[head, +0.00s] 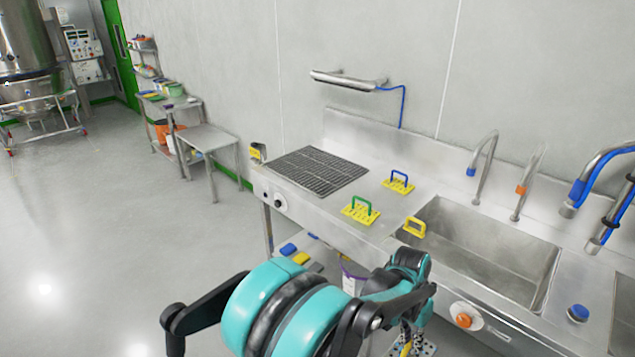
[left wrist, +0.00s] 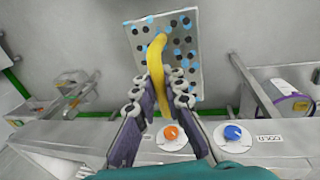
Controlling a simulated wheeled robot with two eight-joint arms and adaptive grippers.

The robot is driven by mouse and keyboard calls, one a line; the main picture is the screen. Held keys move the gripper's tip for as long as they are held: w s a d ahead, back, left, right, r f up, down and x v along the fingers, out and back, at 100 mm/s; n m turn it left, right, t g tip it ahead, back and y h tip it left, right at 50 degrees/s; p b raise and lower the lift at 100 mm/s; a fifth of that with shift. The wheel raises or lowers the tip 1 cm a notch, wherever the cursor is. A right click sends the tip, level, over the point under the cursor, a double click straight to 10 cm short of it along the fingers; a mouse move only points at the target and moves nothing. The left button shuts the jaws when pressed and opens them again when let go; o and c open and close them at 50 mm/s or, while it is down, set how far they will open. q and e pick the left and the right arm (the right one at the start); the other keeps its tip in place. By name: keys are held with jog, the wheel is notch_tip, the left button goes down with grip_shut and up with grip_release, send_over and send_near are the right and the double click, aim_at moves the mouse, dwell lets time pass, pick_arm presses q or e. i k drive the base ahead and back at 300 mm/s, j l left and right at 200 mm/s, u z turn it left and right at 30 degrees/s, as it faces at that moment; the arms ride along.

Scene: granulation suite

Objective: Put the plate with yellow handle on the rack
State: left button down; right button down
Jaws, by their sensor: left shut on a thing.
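My left gripper (head: 407,338) is at the bottom of the head view, in front of the sink counter. In the left wrist view the gripper (left wrist: 161,85) is shut on the yellow handle (left wrist: 156,55) of a grey plate (left wrist: 192,62) dotted with black and blue holes. Only a bit of this plate (head: 425,349) shows in the head view, cut by the lower edge. A dark slatted rack (head: 313,172) lies on the left part of the steel counter, well away from the gripper and empty. My right gripper is not in view.
On the counter (head: 330,219) are a yellow plate with a green handle (head: 362,212), one with a blue handle (head: 399,185) and a yellow piece (head: 414,227) at the sink's edge. The sink (head: 480,245) is right of them. Taps (head: 481,165) stand behind it.

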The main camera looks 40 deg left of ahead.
aim_at(307, 171)
jog(key=i+j, duration=0.1)
jog(key=j, duration=0.6)
jog(key=i+j, duration=0.1)
jog(key=j, duration=1.3)
jog(key=i+j, duration=0.15)
jog(key=j, duration=0.55)
